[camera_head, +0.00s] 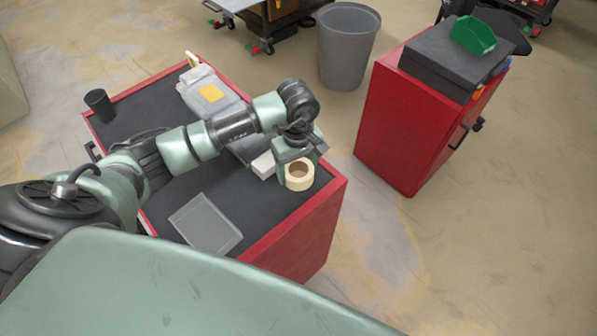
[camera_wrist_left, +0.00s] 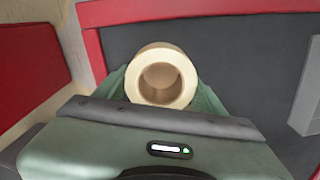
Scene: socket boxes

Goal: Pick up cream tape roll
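The cream tape roll (camera_head: 299,182) is near the right corner of the dark top of the red cabinet (camera_head: 262,245). My left gripper (camera_head: 299,165) is down at the roll, with its green fingers on either side of it. In the left wrist view the roll (camera_wrist_left: 134,88) sits between the two fingers (camera_wrist_left: 162,95), its hole facing the camera. No clear gap shows between fingers and roll, but I cannot tell whether they press on it. I cannot tell whether the roll rests on the top. My right gripper is not in view.
A white box (camera_head: 263,165) lies just left of the gripper. A clear flat tray (camera_head: 205,223), a black cup (camera_head: 99,104) and a clear container (camera_head: 205,92) are on the same top. A second red cabinet (camera_head: 408,130) and a grey bin (camera_head: 347,48) stand beyond.

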